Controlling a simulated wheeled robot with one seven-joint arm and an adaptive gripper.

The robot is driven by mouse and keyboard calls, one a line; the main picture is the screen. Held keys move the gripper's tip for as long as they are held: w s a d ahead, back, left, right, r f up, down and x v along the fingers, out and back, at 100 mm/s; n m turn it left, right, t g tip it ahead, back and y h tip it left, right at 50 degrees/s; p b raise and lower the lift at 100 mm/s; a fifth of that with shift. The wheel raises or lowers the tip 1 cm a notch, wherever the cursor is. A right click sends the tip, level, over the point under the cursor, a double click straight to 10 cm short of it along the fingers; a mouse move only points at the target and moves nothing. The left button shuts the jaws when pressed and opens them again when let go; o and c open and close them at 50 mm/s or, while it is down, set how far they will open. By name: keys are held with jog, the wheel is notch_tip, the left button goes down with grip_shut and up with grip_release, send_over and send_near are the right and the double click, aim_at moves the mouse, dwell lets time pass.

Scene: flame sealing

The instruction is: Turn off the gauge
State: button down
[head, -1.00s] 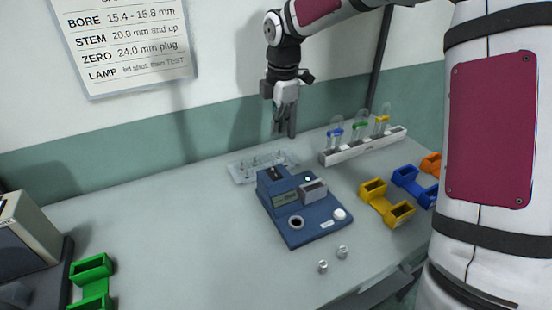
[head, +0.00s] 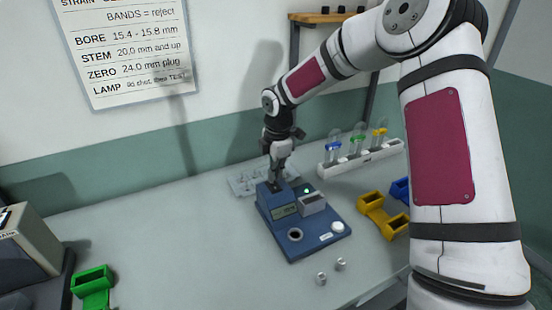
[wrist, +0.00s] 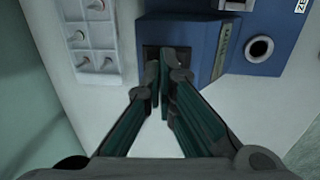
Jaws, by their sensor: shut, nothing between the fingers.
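The blue gauge (head: 320,240) stands on the bench with a small display (head: 285,211), a lit green lamp (head: 306,191), a round bore hole and a white knob. Its raised back block carries a black switch, mostly hidden by my gripper in the head view; the dark switch plate (wrist: 150,50) shows in the wrist view. My gripper (head: 275,185) points down over that block, fingers together and empty. In the wrist view its fingertips (wrist: 160,67) overlap the switch plate; I cannot tell whether they touch it.
A pale tray of small parts (head: 240,186) lies behind and left of the gauge. A white tube rack (head: 370,158) stands at the back right, yellow holders (head: 371,201) to the right. Two small metal plugs (head: 321,279) sit in front.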

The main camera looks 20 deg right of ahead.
aim_at(276, 187)
jog(key=shift+w+f, duration=0.1)
jog(key=shift+f, duration=0.9)
jog(key=shift+w, duration=0.1)
jog(key=shift+w+f, duration=0.1)
jog(key=shift+f, duration=0.25)
jog(key=shift+s, duration=0.25)
jog(key=shift+s+d+p, duration=0.15)
jog(key=shift+s+p, duration=0.2)
jog(key=shift+s, duration=0.35)
